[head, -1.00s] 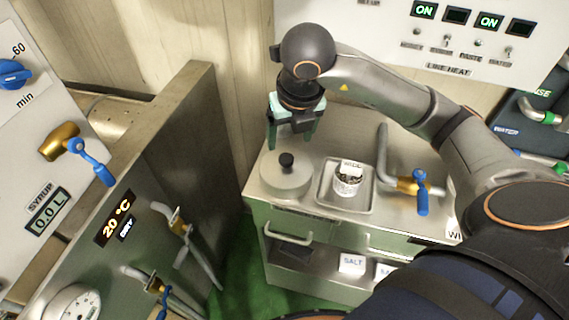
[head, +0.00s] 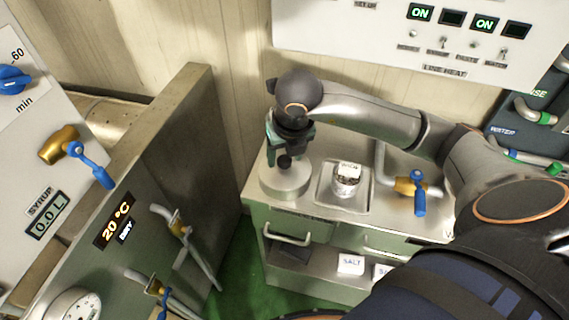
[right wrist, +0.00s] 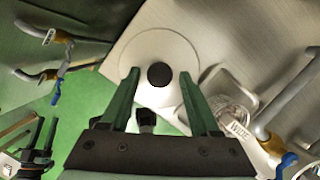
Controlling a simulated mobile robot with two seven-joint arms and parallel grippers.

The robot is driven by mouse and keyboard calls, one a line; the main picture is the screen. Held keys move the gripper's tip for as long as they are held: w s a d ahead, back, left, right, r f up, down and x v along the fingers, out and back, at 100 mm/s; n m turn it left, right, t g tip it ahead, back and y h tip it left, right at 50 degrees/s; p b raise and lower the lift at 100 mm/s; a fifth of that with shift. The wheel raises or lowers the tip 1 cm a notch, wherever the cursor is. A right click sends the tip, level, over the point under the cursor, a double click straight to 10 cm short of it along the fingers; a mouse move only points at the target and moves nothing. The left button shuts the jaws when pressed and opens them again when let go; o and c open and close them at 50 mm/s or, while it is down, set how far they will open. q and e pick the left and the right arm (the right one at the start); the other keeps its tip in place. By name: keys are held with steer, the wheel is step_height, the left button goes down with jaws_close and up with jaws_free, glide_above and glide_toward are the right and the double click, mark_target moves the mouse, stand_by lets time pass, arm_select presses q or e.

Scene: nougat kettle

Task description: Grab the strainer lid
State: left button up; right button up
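The strainer lid (head: 284,183) is a round, pale metal disc with a black knob, lying on the left part of the steel counter. It also shows in the right wrist view (right wrist: 183,57), with its dark knob (right wrist: 160,75) between and just beyond my fingertips. My right gripper (head: 287,150) is over the lid, pointing down, with its green fingers apart. In the right wrist view the open fingers (right wrist: 161,88) have a clear gap and hold nothing. My left gripper is not in view.
A small tray (head: 342,205) with a labelled cup (head: 347,180) stands right of the lid. A pipe with a blue-handled valve (head: 418,190) is farther right. A steel tank with pipes (head: 165,190) stands left of the counter. Drawer handles line the counter's front.

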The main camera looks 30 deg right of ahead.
jaws_close()
stand_by(1.1)
